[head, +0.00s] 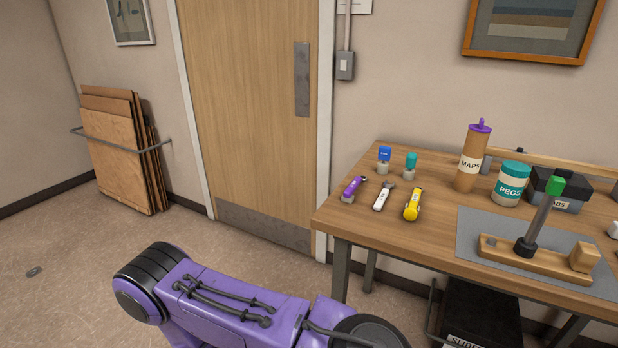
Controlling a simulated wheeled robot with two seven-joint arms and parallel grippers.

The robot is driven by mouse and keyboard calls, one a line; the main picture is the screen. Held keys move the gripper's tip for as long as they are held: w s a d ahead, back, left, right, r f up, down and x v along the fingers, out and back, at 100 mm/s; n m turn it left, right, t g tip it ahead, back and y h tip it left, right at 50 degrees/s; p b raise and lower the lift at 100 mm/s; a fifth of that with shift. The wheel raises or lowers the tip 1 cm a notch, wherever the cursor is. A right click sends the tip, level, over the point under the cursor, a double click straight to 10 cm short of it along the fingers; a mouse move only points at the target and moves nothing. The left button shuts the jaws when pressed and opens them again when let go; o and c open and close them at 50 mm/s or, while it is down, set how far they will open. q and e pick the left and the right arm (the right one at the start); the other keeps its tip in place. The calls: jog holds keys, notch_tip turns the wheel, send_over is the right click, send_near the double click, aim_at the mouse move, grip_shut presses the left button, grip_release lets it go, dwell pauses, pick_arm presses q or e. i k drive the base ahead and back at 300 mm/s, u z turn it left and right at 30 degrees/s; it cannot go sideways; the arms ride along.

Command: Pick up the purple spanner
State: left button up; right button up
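A small purple tool (353,187) with a pale grey lower end is on the wooden table (400,236), near its left end. It is the best match for the purple spanner, but it is too small to make out its jaws. It looks tilted, with its purple part up and to the right. A white tool with a dark head (382,197) and a yellow tool (413,204) are to its right. Neither of my grippers is in view. A purple link of my own arm crosses the bottom of the head view, below and apart from the table.
Behind the tools are a blue-topped item (384,158) and a teal-topped item (410,164). Farther right are the MAPS tube (470,160), PEGS jar (511,185) and a wooden fixture with a green-tipped lever (545,212). Floor is clear before the door (245,90).

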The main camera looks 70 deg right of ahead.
aim_at(350, 189)
jog(key=i, duration=0.4)
jog(key=z, duration=3.4)
